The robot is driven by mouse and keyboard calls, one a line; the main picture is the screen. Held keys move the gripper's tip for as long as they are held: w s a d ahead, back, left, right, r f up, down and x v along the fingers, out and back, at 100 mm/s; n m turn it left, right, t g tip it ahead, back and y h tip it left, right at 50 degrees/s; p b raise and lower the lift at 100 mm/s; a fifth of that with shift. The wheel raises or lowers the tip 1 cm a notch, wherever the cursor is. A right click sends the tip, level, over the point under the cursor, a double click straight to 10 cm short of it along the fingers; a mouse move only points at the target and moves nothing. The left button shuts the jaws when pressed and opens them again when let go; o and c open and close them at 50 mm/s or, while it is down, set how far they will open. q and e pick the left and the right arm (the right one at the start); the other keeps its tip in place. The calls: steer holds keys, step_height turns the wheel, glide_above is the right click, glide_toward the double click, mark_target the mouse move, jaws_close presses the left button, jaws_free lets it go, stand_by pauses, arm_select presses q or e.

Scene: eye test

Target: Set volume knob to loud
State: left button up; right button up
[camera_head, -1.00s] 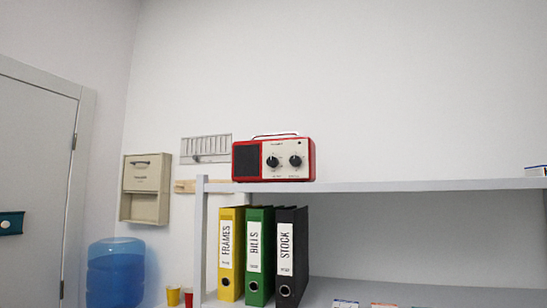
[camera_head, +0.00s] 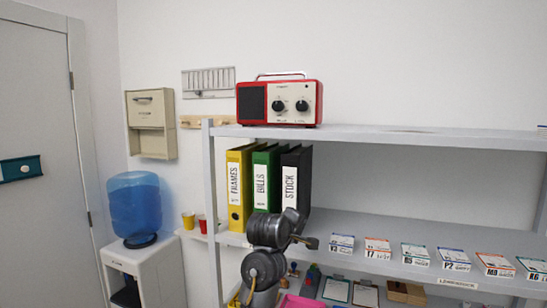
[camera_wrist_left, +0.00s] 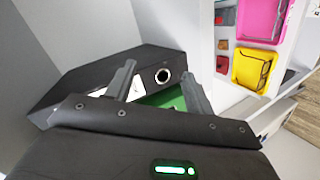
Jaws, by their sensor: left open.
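A red radio (camera_head: 252,103) with a cream front panel and a handle on top stands on the top shelf. Its panel carries two black knobs, a left knob (camera_head: 278,106) and a right knob (camera_head: 302,106). Their labels are too small to read, so I cannot tell which is volume. My left arm rises in front of the lower shelf, below the radio. In the left wrist view my left gripper (camera_wrist_left: 160,77) is open and empty, its fingers close over a black binder (camera_wrist_left: 95,75). The radio is not in the wrist view. My right gripper is not in view.
Yellow (camera_head: 240,190), green (camera_head: 265,180) and black binders stand under the radio's shelf (camera_head: 430,138). Several small boxes line the lower shelf (camera_head: 360,225). A water cooler (camera_head: 135,205) stands at left. The top shelf right of the radio is largely clear.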

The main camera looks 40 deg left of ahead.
arm_select(q)
steer(key=a+r+n+t, duration=0.1)
steer(key=a+r+n, duration=0.15)
steer(key=r, duration=0.65)
steer(key=a+r+n+t, duration=0.1)
steer(key=a+r+n, duration=0.15)
steer(key=r, duration=0.55)
steer(key=n+t+y, duration=0.1)
steer(key=n+t, duration=0.2)
steer(key=n, duration=0.3)
glide_toward(277, 106)
steer(key=p+x, duration=0.4)
steer(key=x, duration=0.1)
steer(key=p+x, duration=0.2)
steer(key=shift+w+a+r, duration=0.1)
steer(key=shift+w+r, duration=0.05)
steer(key=shift+r, duration=0.1)
steer(key=shift+w+a+f, duration=0.15)
steer(key=shift+w+a, duration=0.05)
steer(key=shift+w, duration=0.35)
steer(key=c, duration=1)
steer(key=shift+o, duration=0.2)
